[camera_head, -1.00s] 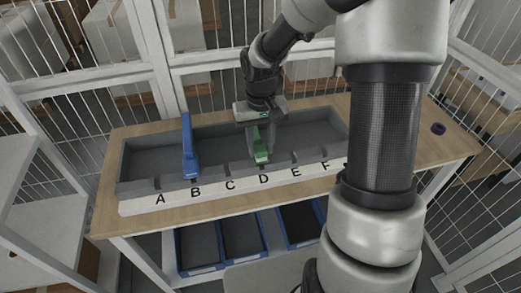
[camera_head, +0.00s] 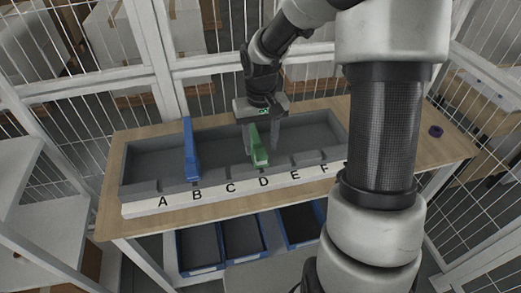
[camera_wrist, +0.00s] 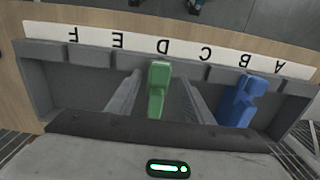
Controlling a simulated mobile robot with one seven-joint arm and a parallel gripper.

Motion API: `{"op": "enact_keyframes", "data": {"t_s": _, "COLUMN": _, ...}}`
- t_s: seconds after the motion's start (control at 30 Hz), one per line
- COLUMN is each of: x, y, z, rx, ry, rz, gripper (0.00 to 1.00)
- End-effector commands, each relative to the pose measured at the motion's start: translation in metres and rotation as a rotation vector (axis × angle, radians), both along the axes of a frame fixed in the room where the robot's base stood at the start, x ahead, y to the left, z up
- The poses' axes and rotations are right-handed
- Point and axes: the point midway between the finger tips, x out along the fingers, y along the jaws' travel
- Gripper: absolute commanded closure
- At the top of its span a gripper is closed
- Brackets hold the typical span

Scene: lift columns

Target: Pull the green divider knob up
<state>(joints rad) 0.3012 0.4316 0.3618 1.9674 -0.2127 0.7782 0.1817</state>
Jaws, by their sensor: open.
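The green divider (camera_head: 259,150) with its knob stands in the grey trough (camera_head: 222,175), in line with the letter D on the white strip. My gripper (camera_head: 261,147) is above the trough, open, with one finger on each side of the green divider. In the wrist view the green divider (camera_wrist: 157,92) lies between the two spread fingers, with a gap on both sides. Its lower part is partly hidden by my gripper body.
A blue divider (camera_head: 190,155) stands near the letter B, and shows right of my fingers in the wrist view (camera_wrist: 239,100). The trough sits on a wooden table (camera_head: 430,150). A dark purple ring (camera_head: 435,131) lies at its right. Blue bins (camera_head: 222,242) are below.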

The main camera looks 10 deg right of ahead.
Motion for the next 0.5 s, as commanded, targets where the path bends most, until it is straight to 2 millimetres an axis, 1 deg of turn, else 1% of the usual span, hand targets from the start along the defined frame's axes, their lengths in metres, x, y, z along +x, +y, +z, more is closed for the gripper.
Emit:
{"op": "enact_keyframes", "data": {"t_s": 0.03, "x": 0.000, "y": 0.000, "z": 0.010, "rx": 0.000, "ry": -0.001, "rz": 0.000, "gripper": 0.53}}
{"op": "enact_keyframes", "data": {"t_s": 0.5, "x": 0.000, "y": 0.000, "z": 0.057, "rx": 0.000, "ry": -0.001, "rz": -0.001, "gripper": 0.53}}
